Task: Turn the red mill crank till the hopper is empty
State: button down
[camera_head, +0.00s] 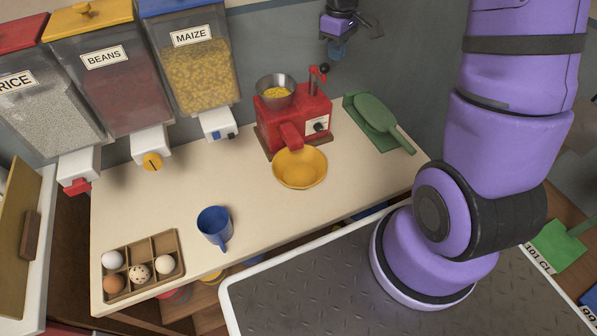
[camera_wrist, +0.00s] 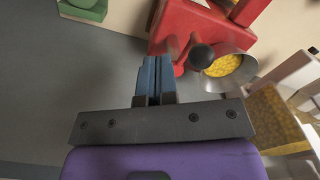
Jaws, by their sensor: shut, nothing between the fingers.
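The red mill (camera_head: 292,125) stands on the counter. Its metal hopper (camera_head: 262,87) holds yellow grains, which also show in the wrist view inside the hopper (camera_wrist: 245,72). The red crank (camera_head: 312,80) rises at the mill's right side and ends in a black knob (camera_head: 323,69). The knob shows in the wrist view (camera_wrist: 201,57) just right of my fingertips. My gripper (camera_head: 337,52) is shut and empty, above and behind the crank, apart from the knob. A yellow bowl (camera_head: 300,180) sits below the mill's spout; its inside looks empty.
Rice (camera_head: 40,110), beans (camera_head: 105,85) and maize (camera_head: 197,72) dispensers hang at the left. A green scoop (camera_head: 375,113) lies right of the mill. A blue mug (camera_head: 214,225) and an egg tray (camera_head: 130,250) stand front left. The counter's middle is clear.

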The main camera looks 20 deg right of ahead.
jog(key=shift+f, duration=1.4)
